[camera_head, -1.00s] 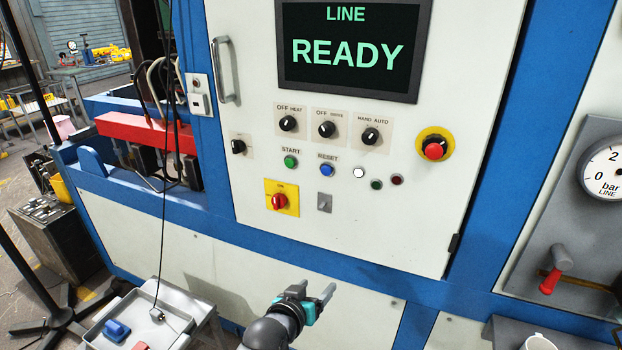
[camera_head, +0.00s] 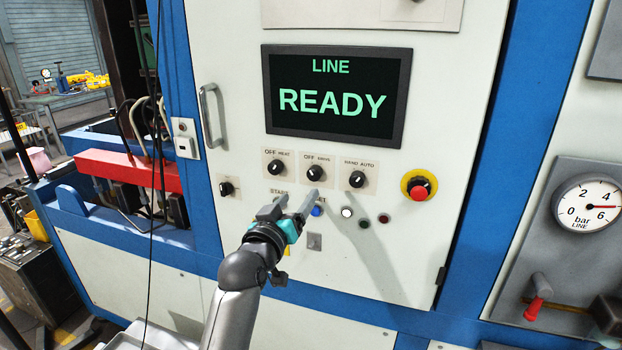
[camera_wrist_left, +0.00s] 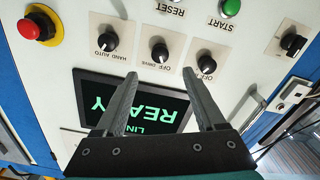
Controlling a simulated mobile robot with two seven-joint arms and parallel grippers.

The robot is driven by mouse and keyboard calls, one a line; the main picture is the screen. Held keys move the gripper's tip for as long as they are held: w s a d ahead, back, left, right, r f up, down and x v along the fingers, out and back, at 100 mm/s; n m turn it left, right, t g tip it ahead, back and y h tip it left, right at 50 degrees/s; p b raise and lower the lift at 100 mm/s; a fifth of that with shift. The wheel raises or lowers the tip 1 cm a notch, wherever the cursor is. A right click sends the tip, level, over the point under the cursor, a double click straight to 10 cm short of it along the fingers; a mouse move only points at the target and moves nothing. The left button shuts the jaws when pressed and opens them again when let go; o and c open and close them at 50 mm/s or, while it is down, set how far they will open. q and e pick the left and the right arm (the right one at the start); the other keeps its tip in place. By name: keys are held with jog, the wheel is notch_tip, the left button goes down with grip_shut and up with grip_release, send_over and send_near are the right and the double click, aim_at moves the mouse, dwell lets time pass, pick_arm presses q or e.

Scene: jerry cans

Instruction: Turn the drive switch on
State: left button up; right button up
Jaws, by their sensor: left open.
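The drive switch (camera_head: 316,173) is a black rotary knob on a beige plate, the middle of three under the screen. "OFF" is printed at the plate's upper left; the knob's exact setting is too small to read. My left gripper (camera_head: 298,203) is open and empty in front of the panel, its fingertips just below the drive switch in the head view. In the left wrist view, which is upside down, the drive switch (camera_wrist_left: 160,53) lies beyond and between the two open fingertips (camera_wrist_left: 160,74), apart from them. My right gripper is not in view.
The heat knob (camera_head: 277,168) and the hand/auto knob (camera_head: 357,179) flank the drive switch closely. A red emergency stop (camera_head: 419,189) is to the right. The screen (camera_head: 337,95) reads "LINE READY". My left gripper partly hides the buttons below. A door handle (camera_head: 212,115) stands out at left.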

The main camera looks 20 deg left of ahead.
aim_at(313, 176)
pick_arm(q)
jog(key=shift+w+d, duration=0.2)
jog(key=shift+w, duration=4.6)
grip_shut()
